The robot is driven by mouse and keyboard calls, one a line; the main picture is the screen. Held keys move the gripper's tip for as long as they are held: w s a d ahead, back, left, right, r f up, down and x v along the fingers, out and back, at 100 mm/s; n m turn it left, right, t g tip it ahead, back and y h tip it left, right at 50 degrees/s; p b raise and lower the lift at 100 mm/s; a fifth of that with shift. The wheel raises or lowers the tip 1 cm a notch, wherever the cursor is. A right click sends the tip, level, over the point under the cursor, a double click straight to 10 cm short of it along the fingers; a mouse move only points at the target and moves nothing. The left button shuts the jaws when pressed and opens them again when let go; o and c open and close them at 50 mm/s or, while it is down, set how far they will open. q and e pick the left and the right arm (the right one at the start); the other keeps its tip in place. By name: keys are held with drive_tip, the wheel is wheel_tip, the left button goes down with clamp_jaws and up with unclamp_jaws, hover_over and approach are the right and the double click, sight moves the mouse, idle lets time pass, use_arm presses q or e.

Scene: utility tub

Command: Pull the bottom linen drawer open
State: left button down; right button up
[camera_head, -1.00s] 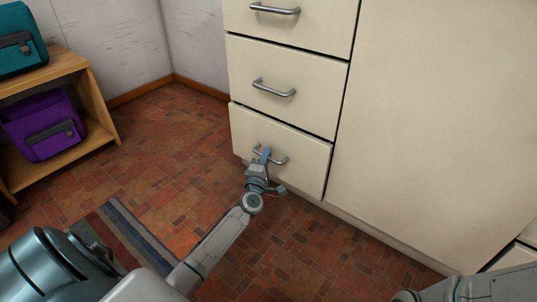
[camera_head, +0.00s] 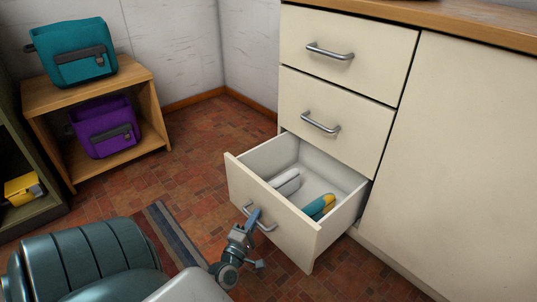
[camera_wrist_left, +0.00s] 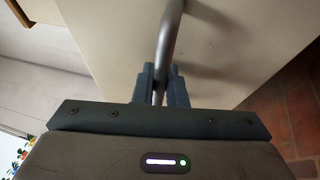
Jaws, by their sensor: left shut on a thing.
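The bottom linen drawer (camera_head: 270,212) stands well open in the head view, pulled out from the cream cabinet. Inside it lie a white folded item (camera_head: 287,181) and a yellow and teal item (camera_head: 319,207). Its metal bar handle (camera_head: 267,226) is on the front panel. My left gripper (camera_head: 252,220) is shut on this handle. In the left wrist view the two fingers (camera_wrist_left: 161,88) close around the handle bar (camera_wrist_left: 168,40), with the drawer front behind. My right gripper is not in view.
Two closed drawers (camera_head: 325,120) are above, beside a large cabinet door (camera_head: 450,150). A wooden shelf (camera_head: 90,92) at the left holds a teal bag (camera_head: 75,55) and a purple bag (camera_head: 105,127). A striped rug (camera_head: 175,235) lies on the tiled floor.

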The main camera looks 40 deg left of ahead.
use_arm(q)
drive_tip(key=shift+s+a, duration=0.1)
drive_tip(key=shift+s, duration=1.2)
drive_tip(key=c, duration=1.8)
unclamp_jaws()
drive_tip(key=shift+o, duration=0.2)
drive_tip(key=p+v, duration=0.3)
drive_tip(key=v, duration=0.7)
drive_tip(key=shift+s, duration=0.35)
drive_tip(key=shift+f, duration=0.1)
